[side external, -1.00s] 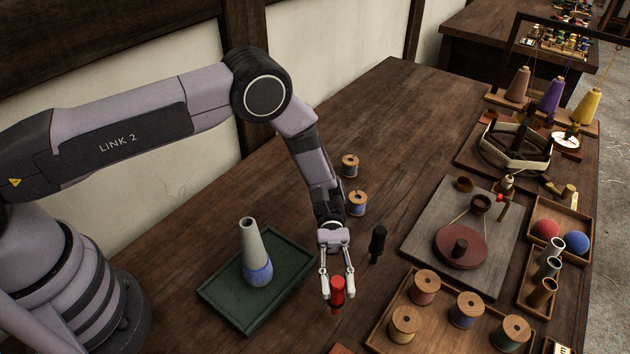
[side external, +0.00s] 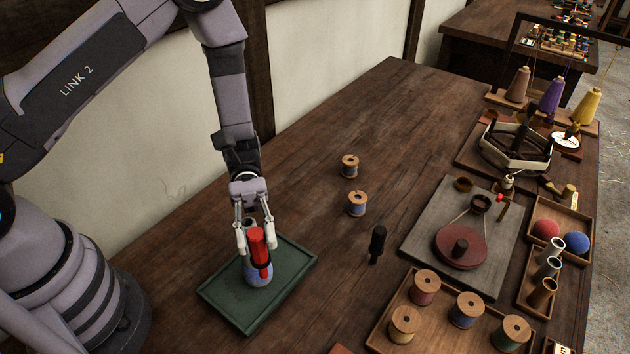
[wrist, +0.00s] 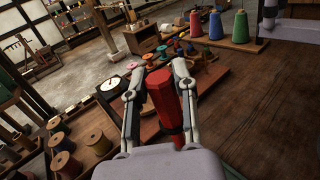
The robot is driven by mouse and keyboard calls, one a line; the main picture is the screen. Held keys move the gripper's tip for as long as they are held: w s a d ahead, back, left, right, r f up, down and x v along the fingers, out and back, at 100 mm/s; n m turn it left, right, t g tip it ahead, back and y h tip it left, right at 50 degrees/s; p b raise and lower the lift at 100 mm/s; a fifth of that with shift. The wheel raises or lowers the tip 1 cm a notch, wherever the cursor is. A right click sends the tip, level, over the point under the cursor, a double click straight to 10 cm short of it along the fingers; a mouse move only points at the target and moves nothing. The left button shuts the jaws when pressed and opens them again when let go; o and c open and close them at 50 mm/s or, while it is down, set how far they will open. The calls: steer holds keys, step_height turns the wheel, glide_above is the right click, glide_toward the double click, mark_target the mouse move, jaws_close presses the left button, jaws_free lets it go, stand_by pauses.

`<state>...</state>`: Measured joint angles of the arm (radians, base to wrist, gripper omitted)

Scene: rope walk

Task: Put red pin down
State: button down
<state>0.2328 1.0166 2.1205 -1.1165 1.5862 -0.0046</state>
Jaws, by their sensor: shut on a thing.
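My gripper (side external: 256,238) is shut on the red pin (side external: 261,247), with one finger on each side of it. The pin has a thick red head, a dark band and a narrower red lower end, and is near upright. In the side view it overlaps the pale cone with a blue band (side external: 258,275), which stands in the green tray (side external: 292,280). The pin and fingers hide most of the cone; I cannot tell whether they touch it. The wrist view also shows the red pin (wrist: 162,95) between both fingers.
A black pin (side external: 378,243) stands on the bare table right of the tray. Two spools (side external: 357,204) stand behind it. A wooden tray of spools (side external: 380,336) and a grey board with a red disc (side external: 462,248) lie further right.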

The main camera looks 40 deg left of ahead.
steer(key=w+a+f+n+t+h, duration=0.1)
steer(key=w+a+n+t+h, duration=0.1)
steer(key=w+n+t, duration=0.45)
steer(key=w+a+f+n+t+h, duration=0.15)
steer(key=w+n+t, duration=0.25)
steer(key=w+t, duration=0.55)
steer(key=w+a+f+n+t+y, duration=0.2)
steer(key=w+a+n+t+y, duration=0.2)
steer(key=w+a+n+t, duration=0.35)
step_height(320, 180, down, 8)
steer(key=w+a+m, duration=0.1)
steer(key=w, duration=0.1)
steer(key=shift+w+a+t+y, duration=0.25)
steer(key=shift+a+t+y, duration=0.1)
steer(key=shift+y, duration=0.1)
steer(key=c, duration=0.9)
jaws_free()
steer(key=shift+f, duration=0.1)
